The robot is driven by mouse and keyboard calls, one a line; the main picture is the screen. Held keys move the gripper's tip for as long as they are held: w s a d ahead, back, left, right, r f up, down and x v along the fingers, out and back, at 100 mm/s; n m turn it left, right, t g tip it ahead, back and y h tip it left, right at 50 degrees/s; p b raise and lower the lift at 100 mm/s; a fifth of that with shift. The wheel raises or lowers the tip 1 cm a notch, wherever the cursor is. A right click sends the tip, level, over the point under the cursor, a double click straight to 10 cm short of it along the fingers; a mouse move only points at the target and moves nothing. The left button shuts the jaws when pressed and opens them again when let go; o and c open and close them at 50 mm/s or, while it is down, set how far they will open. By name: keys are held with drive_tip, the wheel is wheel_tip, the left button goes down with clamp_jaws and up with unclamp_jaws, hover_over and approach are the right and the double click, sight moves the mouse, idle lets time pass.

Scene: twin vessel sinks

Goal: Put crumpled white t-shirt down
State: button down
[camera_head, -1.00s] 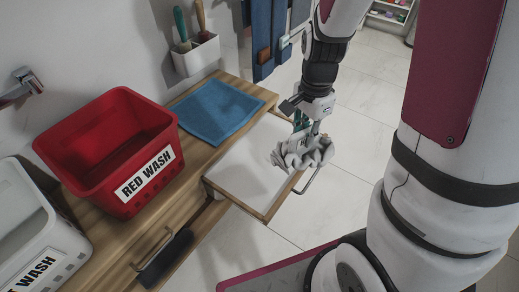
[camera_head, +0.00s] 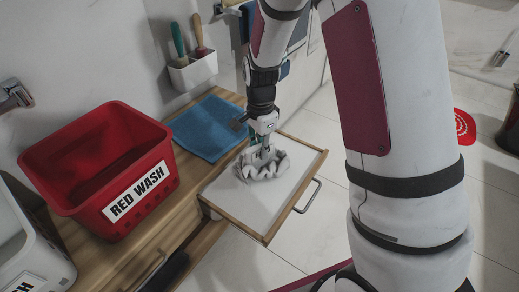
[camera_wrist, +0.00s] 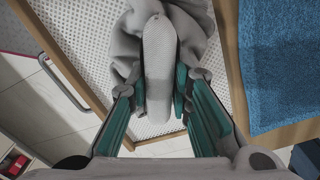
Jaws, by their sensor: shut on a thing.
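The crumpled white t-shirt (camera_head: 264,165) is bunched up in my gripper (camera_head: 262,150), over the inner part of the open drawer (camera_head: 240,205). In the wrist view the t-shirt (camera_wrist: 160,60) fills the space between the teal fingers of my gripper (camera_wrist: 160,95). The fingers are shut on a fold of it. The drawer's pale, textured floor shows around the cloth. I cannot tell for sure whether the cloth touches that floor.
A red basket (camera_head: 105,175) marked "RED WASH" stands on the wooden counter at left, with a white basket (camera_head: 30,250) in front of it. A folded blue towel (camera_head: 207,127) lies on the counter beside the drawer. The drawer's front half is bare.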

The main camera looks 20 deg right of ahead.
drive_tip(key=shift+w+f, duration=0.15)
drive_tip(key=shift+f, duration=0.05)
drive_tip(key=shift+f, duration=0.1)
drive_tip(key=c, duration=1.4)
unclamp_jaws()
drive_tip(key=shift+c, duration=0.2)
